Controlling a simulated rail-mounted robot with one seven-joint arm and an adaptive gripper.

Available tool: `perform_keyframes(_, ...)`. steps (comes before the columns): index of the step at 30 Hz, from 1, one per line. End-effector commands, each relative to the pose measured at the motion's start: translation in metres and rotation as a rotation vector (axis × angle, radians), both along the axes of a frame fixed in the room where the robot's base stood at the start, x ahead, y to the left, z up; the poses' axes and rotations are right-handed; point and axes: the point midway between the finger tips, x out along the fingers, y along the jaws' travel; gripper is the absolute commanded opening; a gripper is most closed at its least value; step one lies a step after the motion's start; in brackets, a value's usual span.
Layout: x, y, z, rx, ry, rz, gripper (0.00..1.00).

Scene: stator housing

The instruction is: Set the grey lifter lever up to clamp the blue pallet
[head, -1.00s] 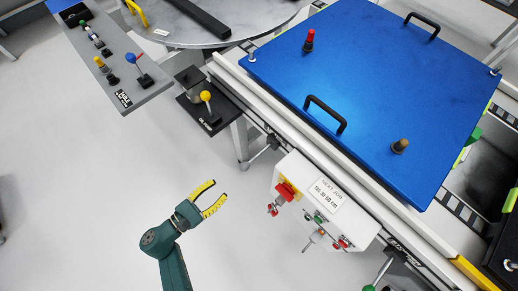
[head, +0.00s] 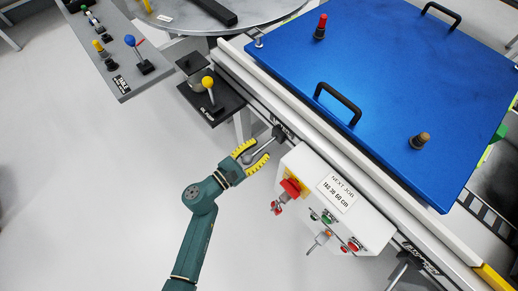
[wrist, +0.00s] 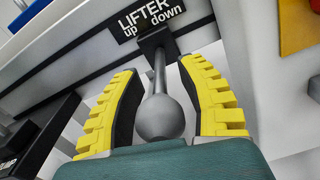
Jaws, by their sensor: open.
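The grey lifter lever shows in the wrist view as a grey ball knob (wrist: 160,118) on a thin metal rod, below a black label (wrist: 150,17) reading "LIFTER up down". My gripper (wrist: 160,68) is open, with one yellow finger on each side of the knob and rod. Gaps show on both sides, so the fingers look apart from the knob. In the head view, my gripper (head: 260,150) is at the rail's front side, and the lever is partly hidden between its fingers. Whether the lever stands at up or down I cannot tell. The blue pallet (head: 385,75) lies flat on the white frame.
A white control box (head: 335,200) with a red switch and small knobs is just right of my gripper. A yellow-knobbed lever (head: 208,83) on a black plate stands to the upper left. A grey control panel (head: 115,55) is farther left. The floor at left is clear.

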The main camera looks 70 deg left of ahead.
Motion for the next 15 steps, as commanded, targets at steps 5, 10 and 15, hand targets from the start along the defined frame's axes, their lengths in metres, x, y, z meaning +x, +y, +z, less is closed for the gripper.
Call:
perform_keyframes(5,0.0035,0.0016,0.0004,0.0,0.001,0.0,0.39)
perform_keyframes(10,0.0031,0.0015,0.0004,0.0,0.0,0.0,0.33)
perform_keyframes(15,0.003,0.0015,0.0004,0.0,0.0,0.0,0.0)
